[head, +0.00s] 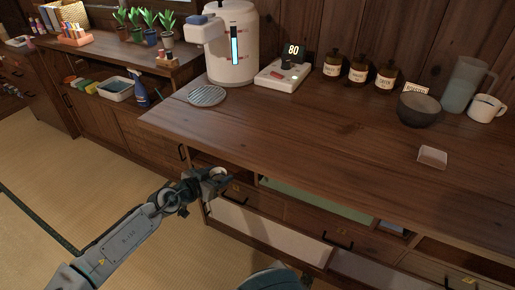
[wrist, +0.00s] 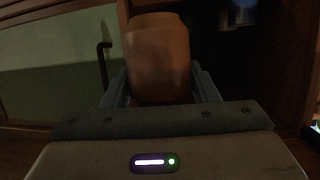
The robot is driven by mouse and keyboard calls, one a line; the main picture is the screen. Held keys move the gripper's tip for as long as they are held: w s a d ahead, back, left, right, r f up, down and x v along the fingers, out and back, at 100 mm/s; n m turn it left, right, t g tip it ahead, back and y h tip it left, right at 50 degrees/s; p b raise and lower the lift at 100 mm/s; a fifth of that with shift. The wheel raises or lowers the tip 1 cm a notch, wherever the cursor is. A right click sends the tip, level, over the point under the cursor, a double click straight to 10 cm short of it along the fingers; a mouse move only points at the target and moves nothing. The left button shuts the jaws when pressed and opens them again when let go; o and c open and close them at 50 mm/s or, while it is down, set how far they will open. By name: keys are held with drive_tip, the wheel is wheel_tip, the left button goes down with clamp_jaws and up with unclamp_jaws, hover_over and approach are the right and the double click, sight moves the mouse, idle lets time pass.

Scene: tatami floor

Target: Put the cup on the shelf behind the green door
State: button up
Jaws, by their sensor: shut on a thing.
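My gripper (head: 222,180) is at the front of the wooden counter, by a dark opening under its top. In the wrist view its two fingers are shut on a plain brown cup (wrist: 158,55), one finger on each side. The cup looks roughly upright; its lower part is hidden behind the gripper body. The green door (head: 320,203) is a panel under the counter top, right of my gripper in the head view. In the wrist view a green panel (wrist: 45,75) with a black handle (wrist: 104,62) is left of the cup. The space behind the cup is dark.
White lower panels (head: 250,228) are below. The counter's middle is clear.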

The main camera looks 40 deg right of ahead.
drive_tip(key=shift+w+a+f+b, duration=0.3)
drive_tip(key=shift+w+a+b, duration=0.05)
drive_tip(key=shift+w+a, duration=0.3)
drive_tip(key=shift+w+d, duration=0.15)
drive_tip(key=w+d+b, duration=0.2)
drive_tip(key=w+d, duration=0.2)
drive_tip(key=d, duration=0.5)
drive_tip(key=w+d+b, duration=0.1)
drive_tip(key=w+d, duration=0.2)
drive_tip(key=d, duration=0.6)
wheel_tip(320, 180, down, 7)
drive_tip(key=b, duration=0.3)
drive_tip(key=shift+w, duration=0.15)
